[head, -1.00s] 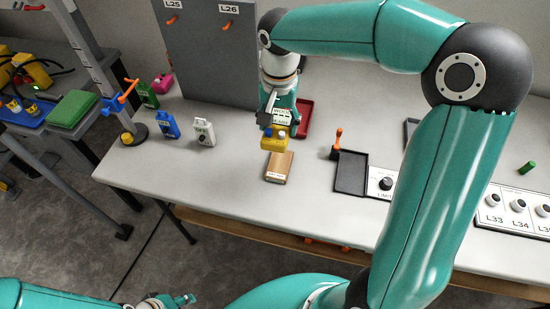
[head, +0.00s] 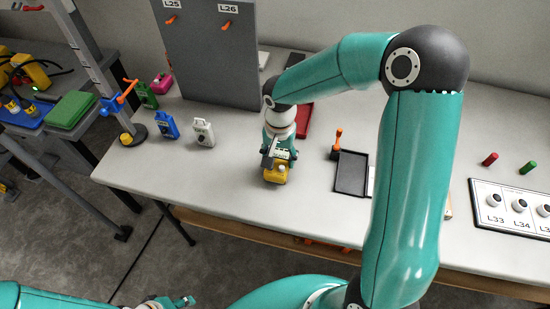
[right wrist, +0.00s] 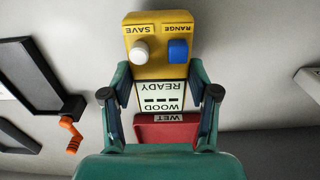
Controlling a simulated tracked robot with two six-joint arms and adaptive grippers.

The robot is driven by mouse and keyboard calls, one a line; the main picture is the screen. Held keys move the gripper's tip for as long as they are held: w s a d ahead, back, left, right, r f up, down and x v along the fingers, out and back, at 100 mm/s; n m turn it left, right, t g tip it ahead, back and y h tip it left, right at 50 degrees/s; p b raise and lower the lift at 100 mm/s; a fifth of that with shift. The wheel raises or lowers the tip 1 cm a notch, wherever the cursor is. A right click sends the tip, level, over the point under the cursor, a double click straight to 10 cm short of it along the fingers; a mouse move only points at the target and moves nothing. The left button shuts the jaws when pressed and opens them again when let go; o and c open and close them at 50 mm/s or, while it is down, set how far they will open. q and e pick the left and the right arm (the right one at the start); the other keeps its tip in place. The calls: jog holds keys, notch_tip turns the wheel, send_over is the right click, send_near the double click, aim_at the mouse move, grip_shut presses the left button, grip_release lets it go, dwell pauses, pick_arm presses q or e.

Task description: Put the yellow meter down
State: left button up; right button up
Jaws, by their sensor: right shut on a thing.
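The yellow meter (head: 275,175) is in my right gripper (head: 279,158), low over the front middle of the bench. I cannot tell whether it touches what is below. The wooden block seen earlier at this spot does not show; the meter and gripper cover that place. My left gripper (head: 178,302) is at the bottom edge, far from the bench; its jaws are too small to read.
Bare bench lies between.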

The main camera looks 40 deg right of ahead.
aim_at(279, 159)
jog(key=o, duration=1.4)
notch_tip(279, 159, up, 12)
jog(key=shift+r+p, duration=0.1)
jog(key=shift+p, duration=0.2)
